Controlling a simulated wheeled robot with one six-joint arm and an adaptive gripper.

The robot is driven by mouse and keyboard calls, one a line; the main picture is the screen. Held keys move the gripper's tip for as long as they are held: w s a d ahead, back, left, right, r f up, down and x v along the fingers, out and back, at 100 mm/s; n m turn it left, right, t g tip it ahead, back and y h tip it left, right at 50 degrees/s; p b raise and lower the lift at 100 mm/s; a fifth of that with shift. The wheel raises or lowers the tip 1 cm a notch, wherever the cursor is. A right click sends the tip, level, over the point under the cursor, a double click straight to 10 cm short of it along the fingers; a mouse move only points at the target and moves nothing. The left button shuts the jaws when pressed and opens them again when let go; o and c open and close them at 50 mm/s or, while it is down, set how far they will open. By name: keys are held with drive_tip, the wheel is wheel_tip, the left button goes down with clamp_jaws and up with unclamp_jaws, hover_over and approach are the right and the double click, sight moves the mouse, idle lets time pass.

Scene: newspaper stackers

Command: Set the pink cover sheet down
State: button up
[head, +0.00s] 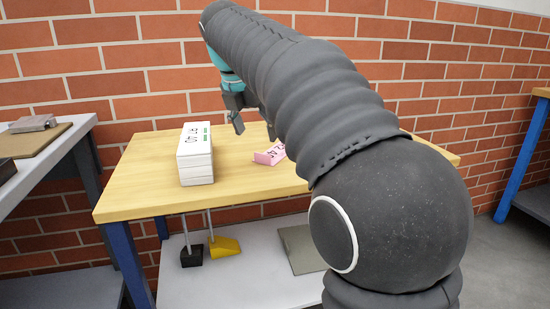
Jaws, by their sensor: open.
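The pink cover sheet (268,156) lies on the wooden tabletop (145,173), right of a white stack of papers (196,168). It carries dark marks, and its right part is hidden behind my arm. My gripper (239,128) is above the table, between the stack and the pink sheet in the picture. It is open, its finger apart from the sheet as seen here. The far finger is partly hidden by my arm, and nothing shows between the fingers.
The white stack has green and black print. Below, a grey shelf (190,285) holds a black dustpan or brush (191,256) and a yellow one (224,247). Another bench (50,140) stands at the left, and a brick wall is behind. The table's left front is clear.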

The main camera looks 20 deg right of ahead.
sight(262, 157)
drive_tip(key=shift+b+x, duration=0.85)
drive_tip(key=shift+x, duration=3)
drive_tip(key=shift+w+a, duration=0.15)
drive_tip(key=shift+a, duration=0.05)
drive_tip(key=shift+c, duration=0.2)
drive_tip(key=c, duration=1)
